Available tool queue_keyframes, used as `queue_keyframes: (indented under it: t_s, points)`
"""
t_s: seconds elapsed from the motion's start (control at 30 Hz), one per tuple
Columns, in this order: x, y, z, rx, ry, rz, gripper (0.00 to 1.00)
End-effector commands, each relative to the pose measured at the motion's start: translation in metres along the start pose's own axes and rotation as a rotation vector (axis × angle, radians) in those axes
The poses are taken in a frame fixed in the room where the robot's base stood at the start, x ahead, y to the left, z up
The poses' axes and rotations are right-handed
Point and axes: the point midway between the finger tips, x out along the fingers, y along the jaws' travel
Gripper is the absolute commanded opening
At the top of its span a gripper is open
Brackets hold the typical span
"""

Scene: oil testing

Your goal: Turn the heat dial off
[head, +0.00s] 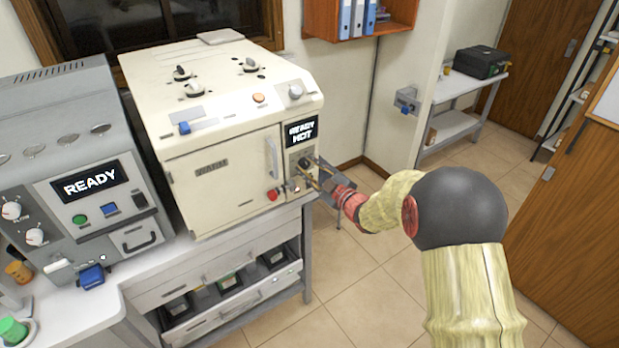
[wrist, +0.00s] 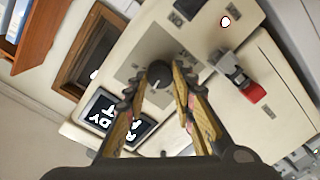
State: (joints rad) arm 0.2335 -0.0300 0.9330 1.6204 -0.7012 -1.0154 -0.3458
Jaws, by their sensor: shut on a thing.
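The heat dial (wrist: 158,74) is a round black knob with a pale pointer line on the control panel of the cream oven-like machine (head: 222,175). It also shows in the head view (head: 305,161), partly covered by my fingers. My gripper (head: 315,172) reaches it from the right. In the wrist view my gripper's two fingers (wrist: 158,80) lie either side of the dial and are shut on it. The machine's display (head: 301,131) reads "READY HOT". The dial's markings are too small to read.
A grey machine (head: 75,180) with a "READY" display stands at the left. A drawer of containers (head: 235,300) is below. The tiled floor (head: 375,300) at the right is clear.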

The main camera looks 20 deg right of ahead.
Motion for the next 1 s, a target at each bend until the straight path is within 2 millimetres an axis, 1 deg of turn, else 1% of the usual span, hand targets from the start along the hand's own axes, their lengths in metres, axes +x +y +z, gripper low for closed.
queue_keyframes:
  t_s: [0.03,0.7,1.0]
  points:
    - [0.0003,-0.0039,0.0037,-0.044,0.0,0.003,0.0]
    - [0.0005,-0.0063,0.0031,-0.672,-0.03,0.021,0.0]
    - [0.0003,-0.0053,0.0012,-0.887,-0.041,0.025,0.0]
